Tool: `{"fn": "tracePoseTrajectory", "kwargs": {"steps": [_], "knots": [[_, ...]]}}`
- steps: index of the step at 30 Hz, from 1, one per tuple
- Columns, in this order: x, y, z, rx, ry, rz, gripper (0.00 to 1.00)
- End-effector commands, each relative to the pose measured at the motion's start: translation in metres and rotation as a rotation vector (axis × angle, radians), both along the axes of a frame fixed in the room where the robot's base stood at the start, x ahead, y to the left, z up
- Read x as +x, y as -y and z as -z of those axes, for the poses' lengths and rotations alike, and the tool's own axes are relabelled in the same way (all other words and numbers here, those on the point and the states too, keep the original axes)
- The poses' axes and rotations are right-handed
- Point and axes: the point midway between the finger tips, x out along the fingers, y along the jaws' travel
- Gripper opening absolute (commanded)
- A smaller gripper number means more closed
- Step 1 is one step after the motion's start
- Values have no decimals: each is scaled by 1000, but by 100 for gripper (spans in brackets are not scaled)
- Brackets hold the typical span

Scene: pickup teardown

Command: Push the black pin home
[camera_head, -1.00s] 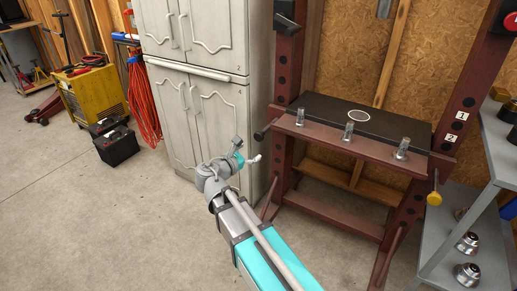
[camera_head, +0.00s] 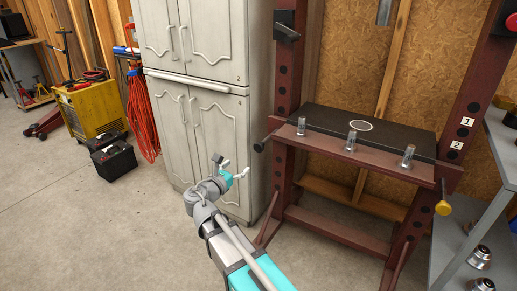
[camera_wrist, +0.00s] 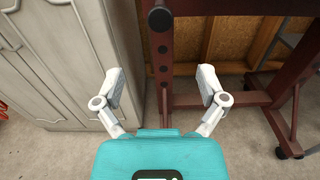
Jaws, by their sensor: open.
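The black pin (camera_head: 262,143) sticks out toward the left from the left post of the dark red press frame (camera_head: 287,80). In the wrist view the pin's round black end (camera_wrist: 159,18) shows at the top centre, in front of the red post. A gap shows between pin and post in the head view. My gripper (camera_head: 231,168) is open and empty, lower and to the left of the pin. In the wrist view my gripper's two fingers (camera_wrist: 160,82) stand wide apart, with the pin beyond and above them. Nothing touches the pin.
A pale cabinet (camera_head: 200,130) stands close behind and left of my gripper. A yellow-knobbed pin (camera_head: 443,207) is on the right post. A grey shelf (camera_head: 450,240) stands at the right.

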Motion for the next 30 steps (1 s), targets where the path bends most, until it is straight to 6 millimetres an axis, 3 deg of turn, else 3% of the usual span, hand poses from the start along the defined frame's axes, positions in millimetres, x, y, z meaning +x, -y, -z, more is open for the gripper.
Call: {"fn": "tracePoseTrajectory", "kwargs": {"steps": [8, 30], "knots": [[18, 13, 0, 1, 1, 2, 91], [100, 71, 0, 1, 1, 2, 91]]}}
